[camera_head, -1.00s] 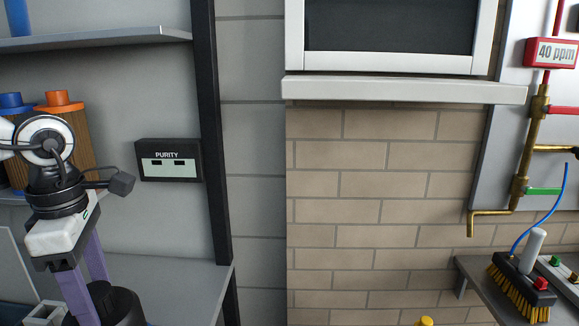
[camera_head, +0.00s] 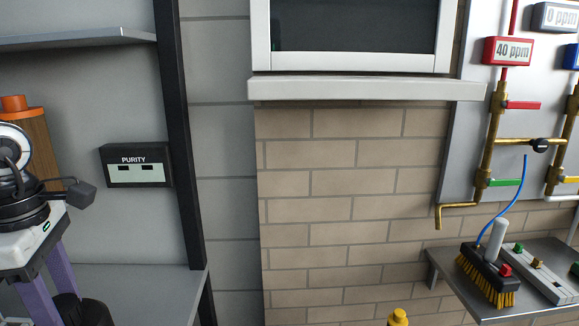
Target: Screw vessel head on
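My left gripper (camera_head: 46,290) comes in at the lower left. Its two purple fingers point down and stand apart where they show, but their tips are hidden or cut off by the frame edge. A black rounded part (camera_head: 84,312) sits beside and below the fingers at the bottom edge. I cannot tell whether it is the vessel head or whether the fingers touch it. A brown cylinder with an orange cap (camera_head: 25,135) stands behind my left arm, partly hidden. My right gripper is not in view.
A black PURITY display (camera_head: 136,165) is on the grey back panel, beside a dark post (camera_head: 182,140). At right are a brush (camera_head: 488,275) on a shelf (camera_head: 470,303), brass pipes (camera_head: 490,135) and a red 40 ppm display (camera_head: 509,51). A yellow knob (camera_head: 398,317) shows at the bottom.

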